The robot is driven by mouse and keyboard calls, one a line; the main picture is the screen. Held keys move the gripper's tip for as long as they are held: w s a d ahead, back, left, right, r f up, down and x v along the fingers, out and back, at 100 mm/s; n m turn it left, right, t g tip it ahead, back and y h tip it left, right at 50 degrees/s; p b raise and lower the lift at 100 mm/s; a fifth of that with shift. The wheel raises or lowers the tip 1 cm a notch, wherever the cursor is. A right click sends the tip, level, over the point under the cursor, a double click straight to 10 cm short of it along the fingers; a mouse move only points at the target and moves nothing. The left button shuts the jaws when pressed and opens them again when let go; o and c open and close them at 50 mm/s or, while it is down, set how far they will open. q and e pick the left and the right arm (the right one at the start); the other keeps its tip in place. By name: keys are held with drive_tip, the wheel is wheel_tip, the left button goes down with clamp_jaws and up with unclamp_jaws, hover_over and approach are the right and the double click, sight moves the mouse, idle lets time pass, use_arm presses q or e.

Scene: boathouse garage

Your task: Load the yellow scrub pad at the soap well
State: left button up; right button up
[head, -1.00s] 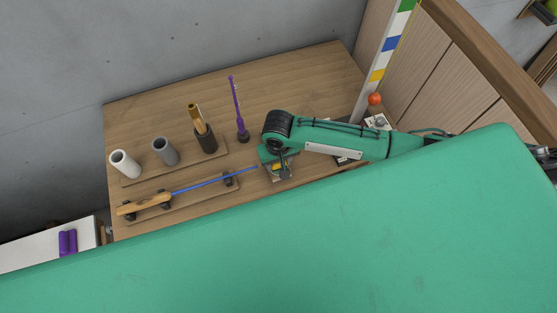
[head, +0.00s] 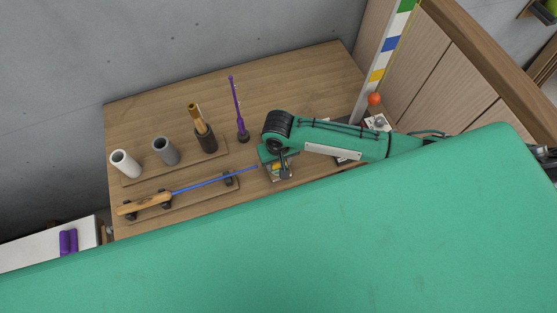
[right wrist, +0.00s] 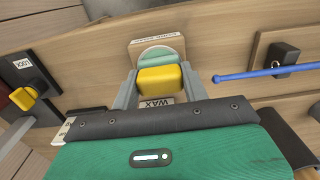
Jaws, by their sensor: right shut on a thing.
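My right gripper (head: 281,172) is shut on the yellow scrub pad, above the front part of the wooden bench. In the right wrist view the yellow scrub pad (right wrist: 158,80) sits between the two grey fingers of the right gripper (right wrist: 157,86). Just beyond the pad is a round pale green well (right wrist: 160,57) on a small labelled wooden block (right wrist: 143,45). A label reading WAX shows on the near side of the pad. I cannot tell whether the pad touches the well. My left gripper is not in view.
A blue rod with a wooden handle (head: 145,204) lies on a rack left of the gripper. Behind stand white (head: 125,163), grey (head: 166,151) and dark (head: 206,140) cups, and an upright purple tool (head: 238,108). The back of the bench (head: 290,85) is clear.

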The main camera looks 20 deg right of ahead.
drive_tip(key=shift+r, duration=3.45)
drive_tip(key=shift+w+d+b, duration=0.15)
drive_tip(key=shift+d+b, duration=0.1)
drive_tip(key=shift+b, duration=0.2)
drive_tip(key=w+d+r+b, duration=0.2)
drive_tip(key=d+r+b, duration=0.2)
drive_tip(key=d+b, duration=0.4)
drive_tip(key=shift+d+r+b, duration=0.15)
drive_tip(key=shift+r+b, duration=0.15)
drive_tip(key=shift+b, duration=1.5)
